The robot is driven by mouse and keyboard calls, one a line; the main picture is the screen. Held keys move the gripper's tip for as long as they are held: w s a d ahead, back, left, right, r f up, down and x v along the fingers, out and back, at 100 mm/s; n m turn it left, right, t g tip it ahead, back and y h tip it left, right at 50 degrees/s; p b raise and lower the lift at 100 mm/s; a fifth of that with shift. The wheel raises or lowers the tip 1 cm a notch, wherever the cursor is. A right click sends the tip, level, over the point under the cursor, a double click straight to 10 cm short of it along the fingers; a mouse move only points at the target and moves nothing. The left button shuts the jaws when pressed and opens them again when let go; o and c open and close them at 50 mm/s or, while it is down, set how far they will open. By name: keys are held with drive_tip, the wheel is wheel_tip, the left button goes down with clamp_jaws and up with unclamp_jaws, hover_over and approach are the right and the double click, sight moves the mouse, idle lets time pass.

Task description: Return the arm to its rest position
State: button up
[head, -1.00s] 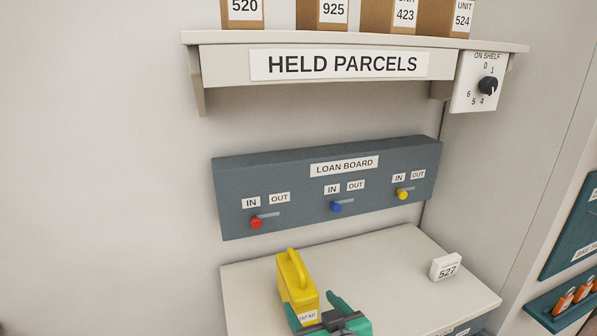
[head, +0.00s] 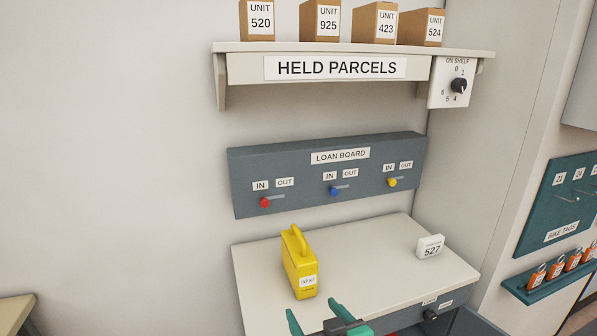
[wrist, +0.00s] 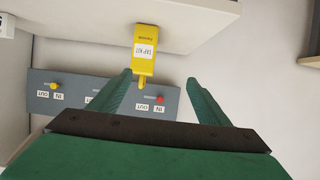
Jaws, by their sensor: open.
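My gripper (head: 316,318) shows at the bottom of the head view, its green fingers apart and empty. It is in front of the cabinet top's front edge, apart from the yellow tap kit case (head: 300,266). The case stands upright on the cream cabinet top (head: 370,255). In the wrist view, which is upside down, the case (wrist: 145,52) shows beyond the open fingers (wrist: 165,92), with nothing between them. Most of my arm is out of the head view.
The loan board (head: 325,178) is on the wall with red, blue and yellow knobs. A white 527 block (head: 431,247) stands on the cabinet top. Above is the held parcels shelf (head: 350,49) with several boxes. A drawer front (head: 440,305) is below.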

drive_tip(key=s+f+m+t+h, duration=0.1)
drive_tip(key=s+f+m+h, duration=0.1)
drive_tip(key=s+f, duration=0.6)
drive_tip(key=s+f+m+h, duration=0.15)
drive_tip(key=s+f, duration=0.25)
drive_tip(key=f, duration=0.8)
drive_tip(key=s+a+t, duration=0.1)
drive_tip(key=s+a, duration=0.2)
drive_tip(key=s, duration=2.2)
drive_tip(key=shift+a+f+h, duration=0.2)
drive_tip(key=shift+f+h, duration=0.15)
drive_tip(key=shift+f, duration=0.05)
